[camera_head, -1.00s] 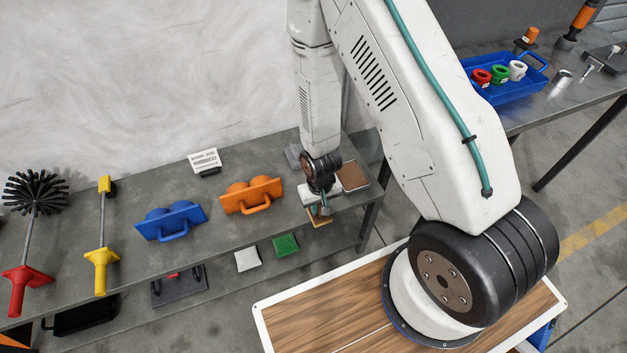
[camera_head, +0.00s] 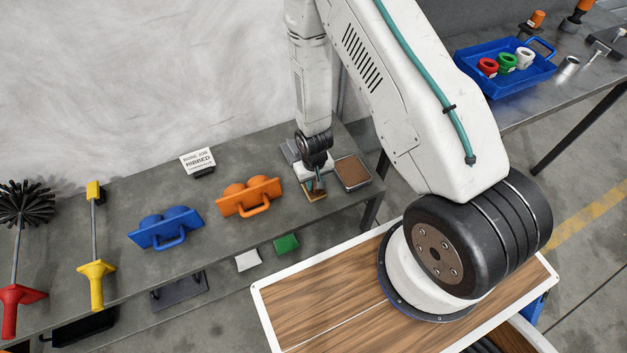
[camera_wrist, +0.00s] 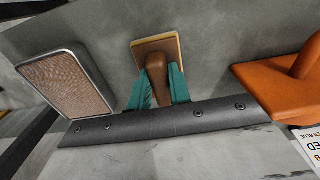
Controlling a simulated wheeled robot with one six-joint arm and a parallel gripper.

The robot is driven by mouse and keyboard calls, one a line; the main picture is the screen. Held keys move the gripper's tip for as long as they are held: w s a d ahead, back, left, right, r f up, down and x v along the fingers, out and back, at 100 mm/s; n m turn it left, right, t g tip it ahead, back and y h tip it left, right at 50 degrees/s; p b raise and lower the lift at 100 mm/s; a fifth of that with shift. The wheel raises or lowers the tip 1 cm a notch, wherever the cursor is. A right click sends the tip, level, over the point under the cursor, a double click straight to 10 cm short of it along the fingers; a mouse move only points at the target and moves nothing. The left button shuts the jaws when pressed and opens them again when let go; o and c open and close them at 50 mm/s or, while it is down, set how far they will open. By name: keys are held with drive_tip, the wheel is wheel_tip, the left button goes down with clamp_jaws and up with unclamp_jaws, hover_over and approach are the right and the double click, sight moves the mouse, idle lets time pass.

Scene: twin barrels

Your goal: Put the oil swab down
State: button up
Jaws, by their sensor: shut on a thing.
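The oil swab, with a brown handle and a flat tan-edged pad, shows in the wrist view (camera_wrist: 157,46) and small in the head view (camera_head: 314,194). My gripper (camera_wrist: 160,88) has its teal fingers shut on the brown handle. In the head view my gripper (camera_head: 317,184) is low over the grey bench (camera_head: 232,228), between an orange handled block and a shallow tray. The pad is at or very near the bench top; I cannot tell whether it touches.
The metal tray (camera_head: 352,173) with a brown surface lies close to the right of the swab. The orange block (camera_head: 248,197) and blue block (camera_head: 165,228) stand to the left. A sign (camera_head: 198,161) stands behind. Green and white items sit on a lower shelf.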

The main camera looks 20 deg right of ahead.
drive_tip(key=o, duration=0.9)
